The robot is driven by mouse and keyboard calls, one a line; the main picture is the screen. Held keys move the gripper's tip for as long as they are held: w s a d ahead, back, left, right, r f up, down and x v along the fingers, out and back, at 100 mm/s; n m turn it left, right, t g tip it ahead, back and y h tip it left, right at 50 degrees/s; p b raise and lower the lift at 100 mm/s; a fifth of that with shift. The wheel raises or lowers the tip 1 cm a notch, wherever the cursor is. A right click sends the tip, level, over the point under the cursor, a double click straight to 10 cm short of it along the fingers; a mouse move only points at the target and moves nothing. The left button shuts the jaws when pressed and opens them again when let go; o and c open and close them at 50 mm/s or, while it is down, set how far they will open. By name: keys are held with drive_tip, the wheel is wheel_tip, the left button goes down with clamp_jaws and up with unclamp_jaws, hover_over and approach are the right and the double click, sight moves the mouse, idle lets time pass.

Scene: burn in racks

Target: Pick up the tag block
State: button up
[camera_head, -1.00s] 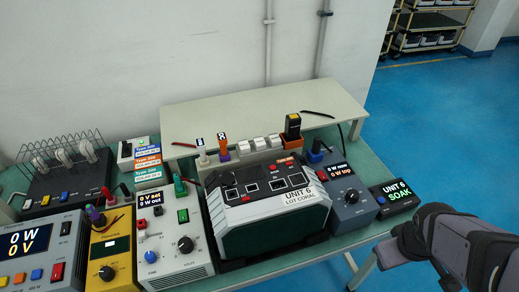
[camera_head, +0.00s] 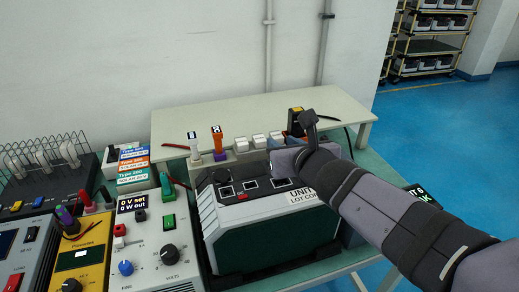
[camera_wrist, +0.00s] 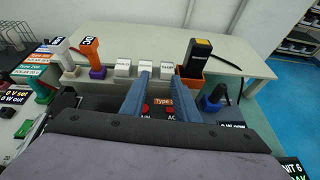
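Three small white blocks stand in a row on a pale ledge behind the unit: left (camera_head: 241,145), middle (camera_head: 259,141) and right (camera_head: 275,138). In the wrist view they are the left (camera_wrist: 123,68), middle (camera_wrist: 146,66) and right (camera_wrist: 166,67) blocks. Small lettering on them is too blurred to read, so I cannot tell which is the tag block. My gripper (camera_wrist: 164,82) is open, its two blue-grey fingers apart with nothing visibly held. The fingers point toward the middle and right blocks, partly overlapping them in view; contact cannot be told.
A black device with a yellow top (camera_head: 296,121) stands in an orange holder (camera_wrist: 190,85) right of the blocks. White (camera_head: 193,146) and orange-purple (camera_head: 218,142) upright plugs stand left. The large test unit (camera_head: 275,230) lies below my arm. The pale shelf behind (camera_head: 230,115) is mostly clear.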

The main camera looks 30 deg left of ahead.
sight(260, 139)
drive_tip(key=shift+s+a+f+n+y, duration=0.15)
drive_tip(key=shift+s+a+n, duration=0.15)
drive_tip(key=shift+a, duration=0.25)
drive_tip(key=shift+s+a+n+y, duration=0.15)
drive_tip(key=shift+s+a+n, duration=0.05)
drive_tip(key=shift+s+a, duration=0.25)
drive_tip(key=shift+b+x, duration=0.45)
drive_tip(key=shift+x, duration=1.15)
drive_tip(key=shift+f+b+x, duration=0.25)
drive_tip(key=shift+b+x, duration=0.1)
drive_tip(key=shift+x, duration=1.75)
drive_tip(key=shift+s, duration=0.15)
drive_tip(key=c, duration=0.7)
